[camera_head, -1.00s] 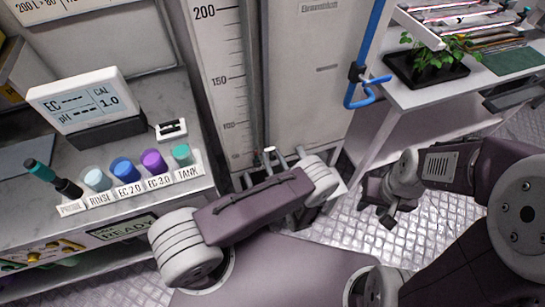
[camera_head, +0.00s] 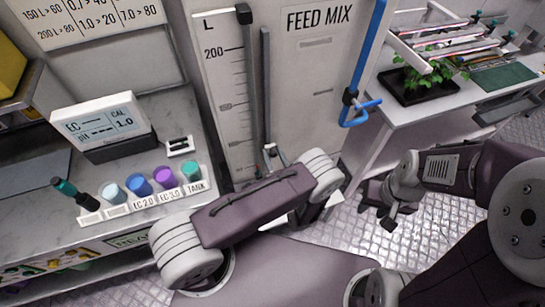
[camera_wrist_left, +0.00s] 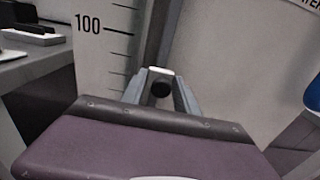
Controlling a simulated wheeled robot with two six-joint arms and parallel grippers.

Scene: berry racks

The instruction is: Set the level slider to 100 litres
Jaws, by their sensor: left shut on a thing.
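The white level scale (camera_head: 221,80) stands upright on the tank front, with 200 near its top; its 100 mark (camera_wrist_left: 88,24) is clear in the left wrist view. A dark vertical rail (camera_head: 265,85) runs to the right of the scale. My left gripper (camera_head: 272,157) is at the lower end of this rail, partly hidden by my own arm.
A counter at the left holds a meter (camera_head: 101,124) and several coloured caps in a labelled rack (camera_head: 145,203). A blue pipe (camera_head: 366,50) stands to the right of the tank. A bench with a plant tray (camera_head: 420,88) is further right.

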